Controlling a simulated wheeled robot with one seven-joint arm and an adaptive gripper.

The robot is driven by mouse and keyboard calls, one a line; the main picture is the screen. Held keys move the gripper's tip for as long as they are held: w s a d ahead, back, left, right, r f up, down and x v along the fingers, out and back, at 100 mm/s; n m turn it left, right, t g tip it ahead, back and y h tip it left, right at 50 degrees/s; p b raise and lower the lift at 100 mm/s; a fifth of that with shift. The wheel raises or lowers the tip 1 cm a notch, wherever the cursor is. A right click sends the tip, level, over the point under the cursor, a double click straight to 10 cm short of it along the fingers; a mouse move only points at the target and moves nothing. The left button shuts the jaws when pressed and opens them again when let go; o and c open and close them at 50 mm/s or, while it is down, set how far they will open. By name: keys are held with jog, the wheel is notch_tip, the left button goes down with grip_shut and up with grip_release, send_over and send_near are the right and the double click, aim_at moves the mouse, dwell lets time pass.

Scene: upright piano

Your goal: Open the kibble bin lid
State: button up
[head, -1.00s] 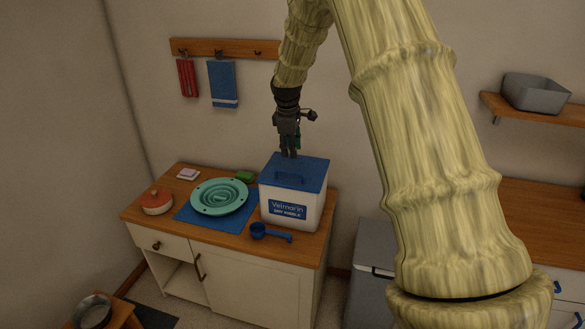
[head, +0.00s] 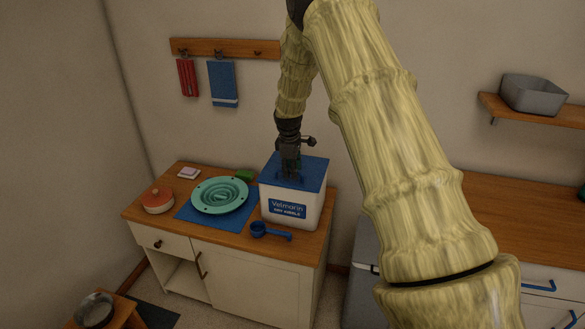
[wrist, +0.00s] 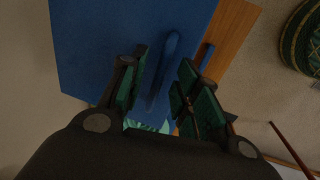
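The white kibble bin (head: 302,210) with its blue label stands on the counter. Its flat blue lid (head: 313,172) is down on top. My gripper (head: 291,176) points down at the lid and hides the lid's handle in the head view. In the wrist view the blue lid (wrist: 100,45) fills the upper left. A raised blue handle (wrist: 168,62) lies between the two green-padded fingers of my gripper (wrist: 166,80), which are apart. I see a gap on both sides of the handle, so the fingers do not look closed on it.
A blue scoop (head: 270,232) lies in front of the bin. A teal slow-feeder bowl (head: 219,196) sits on a blue mat (head: 192,212) to the left. A green block (head: 244,175) is close behind the bowl. A red-lidded pot (head: 158,201) stands farther left.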

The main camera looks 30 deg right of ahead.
jog(key=shift+c, duration=0.5)
grip_shut()
jog(key=shift+r, duration=0.1)
